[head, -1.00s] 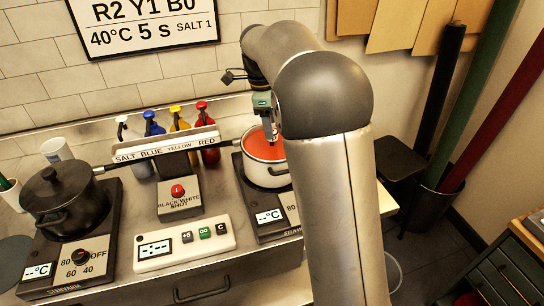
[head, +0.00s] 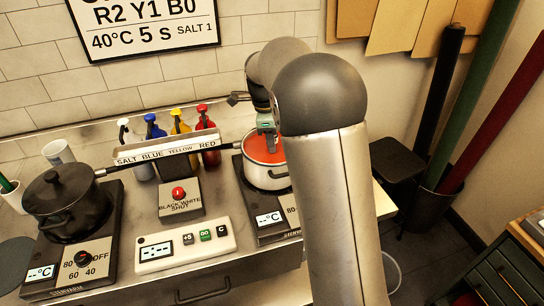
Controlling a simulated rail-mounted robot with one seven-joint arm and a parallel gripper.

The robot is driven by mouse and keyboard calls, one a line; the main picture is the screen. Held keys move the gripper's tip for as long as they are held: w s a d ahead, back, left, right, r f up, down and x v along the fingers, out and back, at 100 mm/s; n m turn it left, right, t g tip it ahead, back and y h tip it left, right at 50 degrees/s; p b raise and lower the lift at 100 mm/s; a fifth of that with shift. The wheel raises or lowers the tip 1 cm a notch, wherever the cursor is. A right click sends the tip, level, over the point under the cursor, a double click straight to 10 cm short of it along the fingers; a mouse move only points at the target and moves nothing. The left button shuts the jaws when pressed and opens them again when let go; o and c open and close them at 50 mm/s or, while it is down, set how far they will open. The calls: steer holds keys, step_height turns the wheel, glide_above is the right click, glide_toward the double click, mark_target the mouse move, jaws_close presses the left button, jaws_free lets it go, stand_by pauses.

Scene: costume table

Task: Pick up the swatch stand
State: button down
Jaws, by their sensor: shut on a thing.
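My gripper (head: 268,138) points down over the near side of the white pot (head: 262,178), which holds red liquid. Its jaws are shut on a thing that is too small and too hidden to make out. The tips are at or just above the liquid; I cannot tell whether they touch it. My own arm covers the area to the right of the pot. I cannot pick out a swatch stand for certain in this view.
A black lidded pot (head: 66,200) stands on the left hotplate. A label bar (head: 166,147) runs before several pump bottles (head: 207,130). A red-button box (head: 180,200) and a white control panel (head: 184,246) lie between the hotplates. A dark bin (head: 438,200) holds tall rolls.

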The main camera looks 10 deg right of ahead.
steer(key=shift+r, duration=0.1)
step_height(320, 180, up, 16)
steer(key=p, duration=0.4)
steer(key=shift+p, duration=0.4)
step_height(320, 180, up, 3)
steer(key=p, duration=0.3)
